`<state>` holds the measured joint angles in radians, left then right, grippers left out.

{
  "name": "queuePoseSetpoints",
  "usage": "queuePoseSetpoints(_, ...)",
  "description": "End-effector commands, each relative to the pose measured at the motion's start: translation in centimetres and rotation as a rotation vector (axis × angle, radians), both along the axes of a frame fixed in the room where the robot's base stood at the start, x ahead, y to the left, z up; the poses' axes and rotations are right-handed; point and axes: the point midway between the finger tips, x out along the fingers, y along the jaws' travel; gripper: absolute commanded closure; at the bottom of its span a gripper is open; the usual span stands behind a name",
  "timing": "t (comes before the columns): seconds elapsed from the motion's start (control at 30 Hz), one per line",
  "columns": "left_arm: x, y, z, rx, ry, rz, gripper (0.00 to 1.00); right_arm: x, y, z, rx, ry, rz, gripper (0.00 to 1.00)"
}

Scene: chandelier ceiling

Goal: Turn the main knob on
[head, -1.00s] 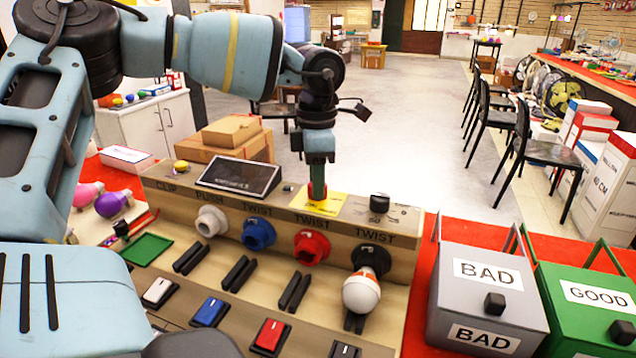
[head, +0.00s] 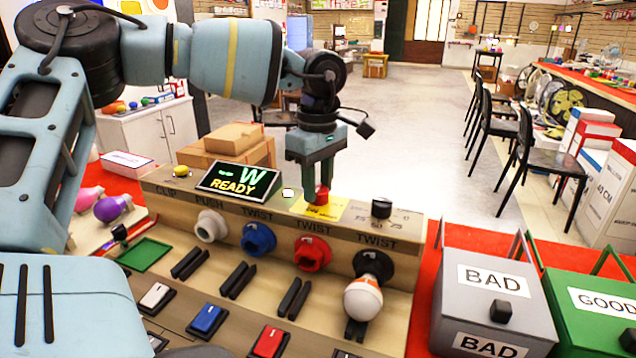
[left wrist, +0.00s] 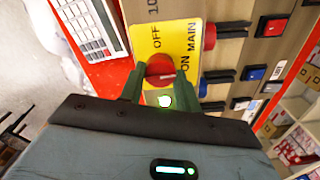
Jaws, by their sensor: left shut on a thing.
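The main knob (head: 321,194) is red and sits on a yellow plate (head: 328,209) on top of the wooden test panel (head: 226,180). In the left wrist view the red knob (left wrist: 160,68) stands between the fingers, on the yellow plate marked OFF, ON and MAIN (left wrist: 148,42). My left gripper (head: 316,184) points down over the panel, its green fingers shut on the knob. The panel's screen (head: 238,181) is lit and reads "W" and "READY". My right gripper is not in view.
Coloured sockets line the panel front, with a white-and-orange bulb (head: 363,297) in the black one (head: 372,264). A black knob (head: 381,208) stands right of the main knob. A grey BAD box (head: 450,318) and a green GOOD box (head: 560,325) stand at right.

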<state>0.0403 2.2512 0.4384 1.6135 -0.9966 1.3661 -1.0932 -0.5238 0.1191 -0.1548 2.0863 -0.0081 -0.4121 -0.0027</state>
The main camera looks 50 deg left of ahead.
Motion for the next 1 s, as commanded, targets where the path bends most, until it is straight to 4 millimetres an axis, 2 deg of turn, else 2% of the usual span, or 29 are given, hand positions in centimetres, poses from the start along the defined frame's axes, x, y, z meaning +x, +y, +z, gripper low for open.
queuePoseSetpoints(0.3,0.11,-0.04,0.16,-0.001,-0.005,-0.067,0.90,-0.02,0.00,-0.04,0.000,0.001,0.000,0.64)
queuePoseSetpoints(0.7,0.10,-0.04,0.16,0.000,-0.005,-0.071,0.90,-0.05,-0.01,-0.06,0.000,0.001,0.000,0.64)
queuePoseSetpoints(0.73,0.10,-0.03,0.16,0.000,-0.005,-0.071,0.64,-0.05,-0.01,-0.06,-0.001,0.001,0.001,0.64)
queuePoseSetpoints(0.87,0.08,-0.03,0.11,-0.001,-0.003,-0.071,0.47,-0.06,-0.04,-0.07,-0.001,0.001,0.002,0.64)
queuePoseSetpoints(1.0,0.05,-0.02,0.06,-0.001,-0.002,-0.070,0.46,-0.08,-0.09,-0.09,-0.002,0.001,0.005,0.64)
